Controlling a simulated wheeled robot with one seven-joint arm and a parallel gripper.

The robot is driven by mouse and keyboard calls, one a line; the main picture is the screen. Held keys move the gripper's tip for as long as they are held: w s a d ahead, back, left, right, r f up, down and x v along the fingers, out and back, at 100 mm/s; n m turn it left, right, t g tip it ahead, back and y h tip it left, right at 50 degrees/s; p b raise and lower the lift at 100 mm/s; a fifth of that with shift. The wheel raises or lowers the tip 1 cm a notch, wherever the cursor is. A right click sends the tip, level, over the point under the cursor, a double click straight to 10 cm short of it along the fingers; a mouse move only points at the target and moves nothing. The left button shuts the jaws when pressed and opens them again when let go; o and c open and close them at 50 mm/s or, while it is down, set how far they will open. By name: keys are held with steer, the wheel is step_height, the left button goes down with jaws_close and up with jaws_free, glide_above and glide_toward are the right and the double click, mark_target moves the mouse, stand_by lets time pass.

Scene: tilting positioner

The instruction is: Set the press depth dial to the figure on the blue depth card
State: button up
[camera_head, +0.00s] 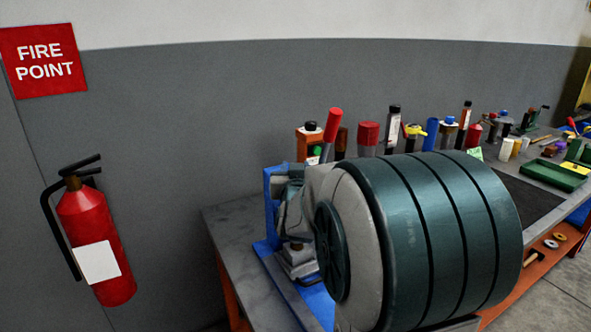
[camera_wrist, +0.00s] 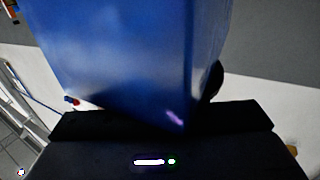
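I cannot make out the press depth dial or the blue depth card in either view. In the head view, a blue frame (camera_head: 269,205) with grey parts stands at the left end of the bench; I cannot tell if it is the press. A large grey and dark green round body, which may be part of my arm, hides much of it. In the wrist view, a smooth blue surface (camera_wrist: 130,55) fills the upper middle, very close. The black body of my gripper (camera_wrist: 160,140) spans the bottom. Its fingertips are not visible, so I cannot tell whether they are open or touching anything.
The grey bench (camera_head: 232,225) runs to the right. Several bottles and tools line its back, among them a red-topped one (camera_head: 368,133). A green tray (camera_head: 553,174) lies at the far right. A fire extinguisher (camera_head: 90,235) hangs on the wall at left, below a red sign (camera_head: 44,60).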

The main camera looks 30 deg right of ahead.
steer(key=shift+f+n+y+b, duration=0.15)
steer(key=shift+n+y+b, duration=0.2)
steer(key=shift+b, duration=0.55)
steer(key=shift+t+y+b, duration=0.3)
steer(key=shift+y+b, duration=0.05)
steer(key=shift+b, duration=0.05)
steer(key=shift+a+n+t+y+b, duration=0.15)
steer(key=shift+n+t+y+b, duration=0.15)
steer(key=shift+n+y+b, duration=0.65)
steer(key=shift+w+a+r+n+y+p, duration=0.15)
steer(key=shift+n+y+p, duration=0.45)
steer(key=shift+y, duration=0.4)
steer(key=shift+s+a+r+n+y+p, duration=0.15)
steer(key=shift+n+y+p, duration=0.4)
steer(key=shift+y, duration=0.4)
steer(key=shift+w+a+n+y+p, duration=0.1)
steer(key=shift+n+y+p, duration=1)
steer(key=shift+y, duration=0.7)
steer(key=shift+f+n+y, duration=0.1)
steer(key=shift+n+y, duration=0.15)
steer(key=shift+y, duration=0.15)
steer(key=o, duration=1)
steer(key=shift+a, duration=0.1)
